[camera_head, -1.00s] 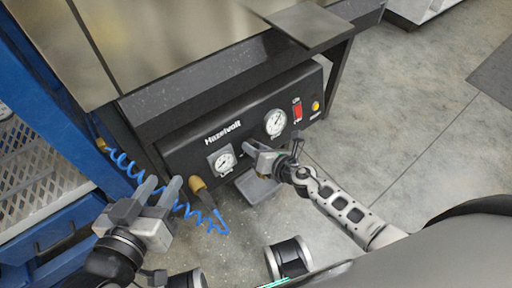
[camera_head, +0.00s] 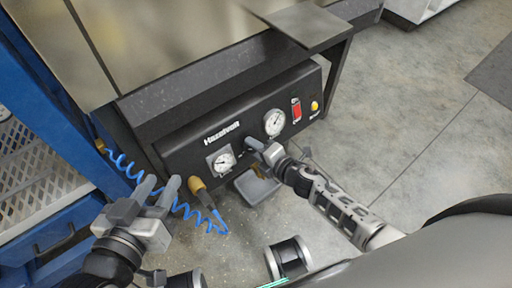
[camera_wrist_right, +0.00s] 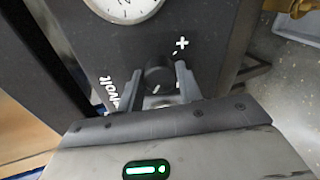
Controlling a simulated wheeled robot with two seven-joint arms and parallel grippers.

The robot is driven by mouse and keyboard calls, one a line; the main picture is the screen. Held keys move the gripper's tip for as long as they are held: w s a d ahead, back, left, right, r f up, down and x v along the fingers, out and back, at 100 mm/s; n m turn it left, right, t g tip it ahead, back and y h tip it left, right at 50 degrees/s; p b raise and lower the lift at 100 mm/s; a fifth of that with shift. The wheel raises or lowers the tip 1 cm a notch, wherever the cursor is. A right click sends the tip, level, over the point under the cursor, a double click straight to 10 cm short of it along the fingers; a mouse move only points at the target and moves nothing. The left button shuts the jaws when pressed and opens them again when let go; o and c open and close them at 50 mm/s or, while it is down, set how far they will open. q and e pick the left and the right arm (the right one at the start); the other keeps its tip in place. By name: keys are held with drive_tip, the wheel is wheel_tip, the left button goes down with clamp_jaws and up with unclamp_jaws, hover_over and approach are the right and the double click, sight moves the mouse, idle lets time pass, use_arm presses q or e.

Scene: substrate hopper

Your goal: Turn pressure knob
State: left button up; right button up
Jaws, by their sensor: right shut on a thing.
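The black pressure knob (camera_wrist_right: 158,76) sits on the black panel below a round gauge, with a "+" mark beside it in the right wrist view. My right gripper (camera_wrist_right: 160,84) has its fingers on both sides of the knob and is shut on it. In the head view my right gripper (camera_head: 258,148) meets the panel (camera_head: 180,150) between the two gauges and hides the knob. My left gripper (camera_head: 158,192) is open and empty in front of the panel's left end, near a blue coiled hose.
The blue hose (camera_head: 190,208) hangs by a brass fitting (camera_head: 196,184). A blue rack (camera_head: 60,125) stands at left. Floor at right is clear.

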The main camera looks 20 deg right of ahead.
use_arm(q)
drive_tip(key=shift+f, duration=0.25)
use_arm(e)
drive_tip(key=shift+m, duration=0.6)
drive_tip(key=o, duration=1)
use_arm(q)
drive_tip(key=shift+r, duration=0.2)
drive_tip(key=shift+r, duration=0.1)
use_arm(e)
drive_tip(key=shift+s, duration=0.1)
use_arm(q)
drive_tip(key=f+g+p, duration=0.1)
drive_tip(key=p, duration=0.1)
drive_tip(key=a+f+g+y+p, duration=0.1)
drive_tip(key=f+p, duration=0.1)
drive_tip(key=shift+s+a+f, duration=0.1)
drive_tip(key=shift+f, duration=0.1)
use_arm(e)
drive_tip(key=v, duration=1.6)
use_arm(q)
drive_tip(key=shift+r, duration=0.1)
use_arm(e)
drive_tip(key=shift+f, duration=0.1)
